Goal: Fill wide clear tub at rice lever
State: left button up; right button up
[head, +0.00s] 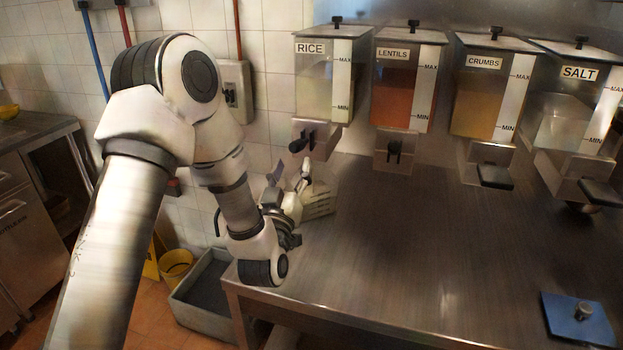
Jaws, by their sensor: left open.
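The rice dispenser (313,85) hangs on the wall left of the other dispensers, its label reading RICE and its contents pale. Its dark lever (302,143) sticks out from the metal outlet at its bottom. My left gripper (289,176) is open, below and slightly left of that lever, over the table's left end. A pale, ribbed object (320,203) sits on the table just right of the gripper, partly hidden by it; I cannot tell whether it is the tub. No wide clear tub shows plainly. My right gripper is not in view.
Dispensers of lentils (401,95), crumbs (478,100) and salt (568,125) hang to the right. The metal table (430,240) is mostly bare, with a blue plate with a metal knob (577,320) at front right. A grey bin (205,300) and yellow bucket (177,266) stand on the floor.

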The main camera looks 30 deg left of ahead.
aim_at(292, 151)
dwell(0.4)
pick_arm(q)
jog(key=r+m+g+h+p, duration=0.1)
jog(key=m+p, duration=0.1)
jog(key=s+r+m+g+h+p, duration=0.1)
jog(key=m+p, duration=0.1)
jog(key=p, duration=0.1)
jog(key=s+a+r+m+h+p, duration=0.1)
jog(key=m+h+p, duration=0.1)
jog(key=shift+s+a+r+g, duration=0.1)
jog(key=shift+g, duration=0.3)
jog(key=shift+w, duration=0.35)
jog(key=w, duration=0.2)
jog(key=w+p, duration=0.1)
jog(key=w, duration=0.1)
jog(key=w+p, duration=0.1)
jog(key=w, duration=0.1)
jog(key=shift+w+a+f, duration=0.25)
jog(key=shift+w+a, duration=0.1)
jog(key=shift+w, duration=0.05)
jog(key=shift+w+a, duration=0.15)
jog(key=shift+a, duration=0.05)
